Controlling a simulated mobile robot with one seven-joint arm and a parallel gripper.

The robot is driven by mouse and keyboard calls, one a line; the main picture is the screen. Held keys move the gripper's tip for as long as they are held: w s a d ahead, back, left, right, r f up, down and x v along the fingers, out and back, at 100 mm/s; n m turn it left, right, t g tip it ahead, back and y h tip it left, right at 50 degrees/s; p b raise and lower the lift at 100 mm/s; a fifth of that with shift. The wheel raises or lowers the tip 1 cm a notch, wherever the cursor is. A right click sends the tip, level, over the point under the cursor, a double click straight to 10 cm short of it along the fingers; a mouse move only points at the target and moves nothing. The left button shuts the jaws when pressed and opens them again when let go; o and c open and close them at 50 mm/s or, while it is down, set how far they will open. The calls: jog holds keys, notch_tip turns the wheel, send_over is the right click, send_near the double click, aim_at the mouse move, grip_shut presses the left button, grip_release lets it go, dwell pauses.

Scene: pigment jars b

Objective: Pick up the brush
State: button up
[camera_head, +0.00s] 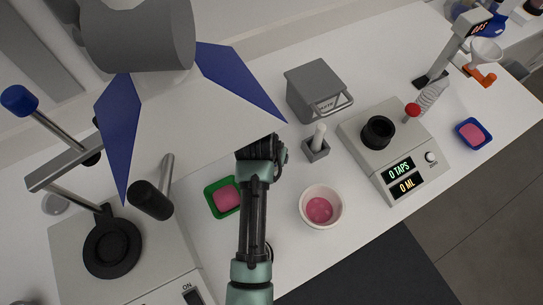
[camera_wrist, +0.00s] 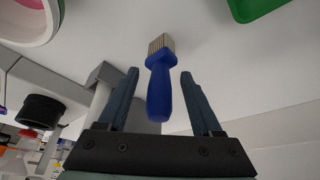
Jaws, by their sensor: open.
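The brush (camera_wrist: 159,97) shows in the wrist view, with a blue handle and a block of pale bristles. It lies between the two dark fingers of my gripper (camera_wrist: 160,73), the handle end toward the palm and the bristles just past the fingertips. A gap shows on each side of the handle, and my gripper is open. I cannot tell the height between the fingers and the brush. In the head view my gripper (camera_head: 260,148) is over the white table, and I cannot see the brush there.
A white bowl (camera_head: 307,193) with pink powder stands right of my arm, a green tray (camera_head: 211,199) left of it. A white-handled tool in a grey holder (camera_head: 315,153), a grey box (camera_head: 316,82) and a display machine (camera_head: 365,155) stand nearby. A blue tray (camera_head: 459,140) is farther right.

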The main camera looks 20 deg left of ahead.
jog(key=shift+f, duration=0.15)
grip_shut()
dwell(0.4)
